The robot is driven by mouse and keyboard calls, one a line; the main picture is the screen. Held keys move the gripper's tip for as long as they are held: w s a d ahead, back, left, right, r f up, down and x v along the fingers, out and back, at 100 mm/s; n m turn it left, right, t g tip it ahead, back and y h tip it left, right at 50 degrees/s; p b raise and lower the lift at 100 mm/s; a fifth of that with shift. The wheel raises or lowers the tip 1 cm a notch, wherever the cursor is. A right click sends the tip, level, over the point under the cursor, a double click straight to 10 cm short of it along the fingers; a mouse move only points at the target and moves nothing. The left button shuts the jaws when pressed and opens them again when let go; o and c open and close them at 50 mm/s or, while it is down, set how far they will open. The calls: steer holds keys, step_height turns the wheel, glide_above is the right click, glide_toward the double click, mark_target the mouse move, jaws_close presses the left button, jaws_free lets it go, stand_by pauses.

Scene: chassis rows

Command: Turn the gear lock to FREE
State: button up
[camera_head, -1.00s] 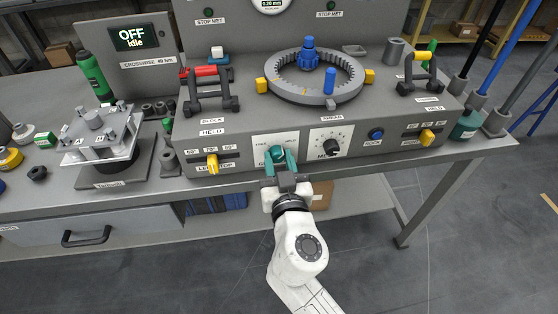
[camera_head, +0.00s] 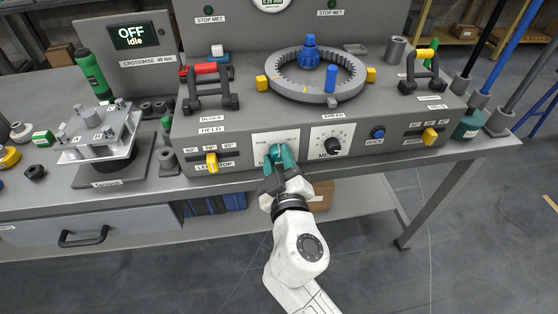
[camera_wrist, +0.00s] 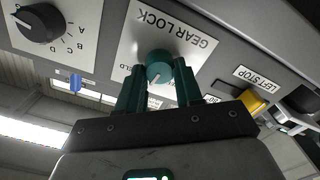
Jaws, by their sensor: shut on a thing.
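The gear lock knob (camera_wrist: 158,66) is teal and round, on a white plate (camera_wrist: 185,30) lettered GEAR LOCK, which appears upside down in the wrist view. My gripper (camera_wrist: 160,78) has its two teal fingers on either side of the knob and is shut on it. In the head view my gripper (camera_head: 280,158) reaches the plate on the console front and hides most of the knob. The plate has a word at upper left and one at upper right, too small to read surely. A pale mark shows on the knob's rim in the wrist view.
A black dial (camera_head: 333,146) sits just right of the plate, with a blue button (camera_head: 377,133) beyond it. The yellow left stop lever (camera_head: 211,162) is to the left. A ring gear (camera_head: 318,94) stands on the console top. The bench front edge runs below.

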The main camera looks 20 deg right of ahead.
steer(key=n, duration=0.5)
steer(key=shift+a+n+p, duration=0.1)
steer(key=shift+n+p, duration=0.2)
steer(key=shift+n, duration=0.1)
steer(key=n+p, duration=0.1)
steer(key=n, duration=0.4)
steer(key=shift+f, duration=0.15)
steer(key=shift+n, duration=0.3)
steer(key=o, duration=1)
steer(key=shift+o, duration=0.2)
steer(key=b+v, duration=0.1)
steer(key=v, duration=0.9)
steer(key=shift+s, duration=0.4)
steer(key=shift+a, duration=0.1)
